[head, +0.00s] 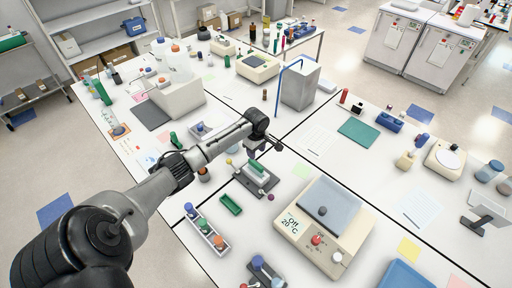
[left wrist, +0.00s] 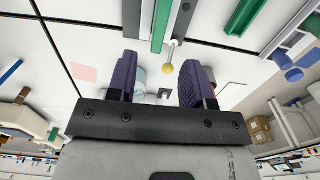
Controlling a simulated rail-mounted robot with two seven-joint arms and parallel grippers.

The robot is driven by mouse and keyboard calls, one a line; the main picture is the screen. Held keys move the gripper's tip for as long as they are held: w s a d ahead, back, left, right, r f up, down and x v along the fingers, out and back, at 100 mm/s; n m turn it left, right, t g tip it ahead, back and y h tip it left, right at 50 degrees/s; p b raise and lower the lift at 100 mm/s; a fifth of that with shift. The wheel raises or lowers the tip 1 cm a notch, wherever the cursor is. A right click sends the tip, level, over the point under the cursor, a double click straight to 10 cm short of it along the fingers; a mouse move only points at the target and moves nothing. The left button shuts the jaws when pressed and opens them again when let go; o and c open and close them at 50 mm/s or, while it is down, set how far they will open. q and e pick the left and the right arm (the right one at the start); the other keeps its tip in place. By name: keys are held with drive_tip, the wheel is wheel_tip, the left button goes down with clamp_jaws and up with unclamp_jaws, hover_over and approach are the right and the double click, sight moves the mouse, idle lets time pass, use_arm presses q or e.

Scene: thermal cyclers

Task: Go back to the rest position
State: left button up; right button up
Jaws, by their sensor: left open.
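My left arm reaches in from the left in the head view, over the white lab bench. My left gripper (head: 256,147) is above the bench, just behind a small grey device with a green bar on top (head: 256,172). In the left wrist view its two purple fingers (left wrist: 160,82) stand apart with nothing held between them. The device's green bar (left wrist: 162,25) and a yellow ball knob (left wrist: 167,69) show beyond the fingers. My right gripper is not in view.
A beige thermal cycler (head: 298,232) reading "Off 20 °C" stands at the right of the device. A rack with coloured caps (head: 207,232) and a green tray (head: 231,204) lie in front. A grey box with a blue tube (head: 300,86) stands behind.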

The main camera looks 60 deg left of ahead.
use_arm(q)
drive_tip(key=shift+r, duration=1)
